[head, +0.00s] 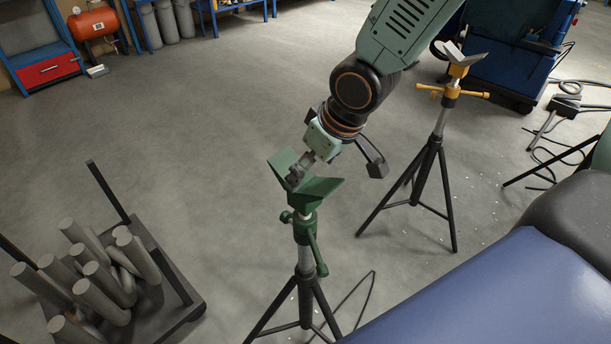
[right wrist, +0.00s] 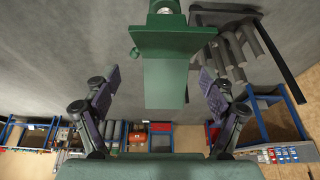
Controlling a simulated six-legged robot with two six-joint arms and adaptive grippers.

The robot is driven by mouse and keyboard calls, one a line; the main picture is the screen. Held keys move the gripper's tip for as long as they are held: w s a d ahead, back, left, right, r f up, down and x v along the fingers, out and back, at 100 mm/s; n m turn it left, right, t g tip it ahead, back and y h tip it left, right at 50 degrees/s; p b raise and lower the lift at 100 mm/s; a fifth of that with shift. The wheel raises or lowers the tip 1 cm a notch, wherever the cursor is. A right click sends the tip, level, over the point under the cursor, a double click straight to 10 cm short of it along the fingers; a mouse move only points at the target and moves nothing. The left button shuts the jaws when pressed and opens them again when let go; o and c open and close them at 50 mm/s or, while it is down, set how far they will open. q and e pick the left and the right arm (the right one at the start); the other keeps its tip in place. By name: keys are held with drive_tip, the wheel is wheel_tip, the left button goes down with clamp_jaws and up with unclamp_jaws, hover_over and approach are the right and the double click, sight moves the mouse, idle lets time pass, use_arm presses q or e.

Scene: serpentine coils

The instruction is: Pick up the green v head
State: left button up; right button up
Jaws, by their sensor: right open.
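The green v head (head: 318,189) sits on top of a black tripod stand (head: 305,270) in the middle of the head view. In the right wrist view the green v head (right wrist: 170,80) hangs down from the top, with its lower end between my two fingers in the picture. My right gripper (head: 336,170) is just above the v head, open, with one finger on each side. I cannot tell whether a finger touches it. Part of the v head is hidden behind a finger in the head view. My left gripper is not in view.
A second tripod with an orange collar and grey v head (head: 463,62) stands behind to the right. A dark cart (head: 172,305) with several grey cylinders is at the lower left. A blue padded surface (head: 510,290) fills the lower right.

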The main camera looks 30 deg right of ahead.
sight(305, 185)
drive_tip(key=shift+w+a+f+p, duration=0.55)
drive_tip(key=shift+f+p, duration=0.2)
drive_tip(key=shift+p, duration=0.3)
drive_tip(key=shift+w+a+f, duration=0.25)
drive_tip(key=shift+a+f, duration=0.25)
drive_tip(key=shift+f, duration=0.35)
drive_tip(key=shift+d+f, duration=0.2)
drive_tip(key=shift+f, duration=0.1)
drive_tip(key=shift+w+d+f, duration=0.15)
drive_tip(key=shift+w+d, duration=0.05)
drive_tip(key=shift+d, duration=0.15)
drive_tip(key=shift+a, duration=0.45)
drive_tip(key=c, duration=0.3)
drive_tip(key=shift+c, duration=0.7)
drive_tip(key=shift+d, duration=0.25)
drive_tip(key=c, duration=0.3)
drive_tip(key=shift+a, duration=0.1)
drive_tip(key=c, duration=0.9)
